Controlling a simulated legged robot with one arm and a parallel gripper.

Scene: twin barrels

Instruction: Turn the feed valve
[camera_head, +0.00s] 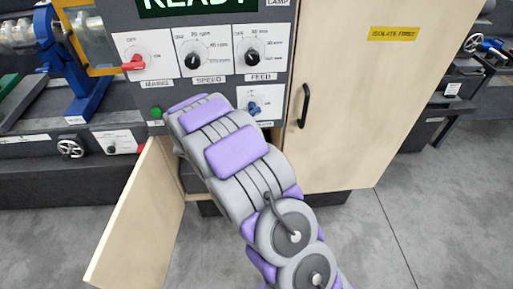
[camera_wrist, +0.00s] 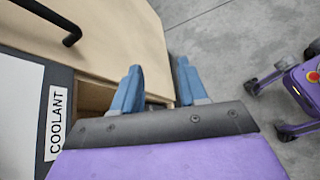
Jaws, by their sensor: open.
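The black feed knob (camera_head: 252,58) is on a white plate on the grey control panel (camera_head: 226,90), above the printed word FEED. It is the right one of two black dials with printed scales. My arm reaches up to the panel below these dials in the head view, and my gripper is hidden there. In the wrist view my gripper (camera_wrist: 158,80) is open and empty, its two blue fingers apart beside the pale cabinet front. The wrist view shows a COOLANT label (camera_wrist: 56,122) left of the gripper, but not the feed knob.
A red-handled switch (camera_head: 134,63) and the speed knob (camera_head: 194,59) are left of the feed knob. A blue valve (camera_head: 253,108) is below. A green button (camera_head: 156,112) is near my arm. A cabinet door (camera_head: 140,215) stands open. A black handle (camera_head: 304,105) is on the right door.

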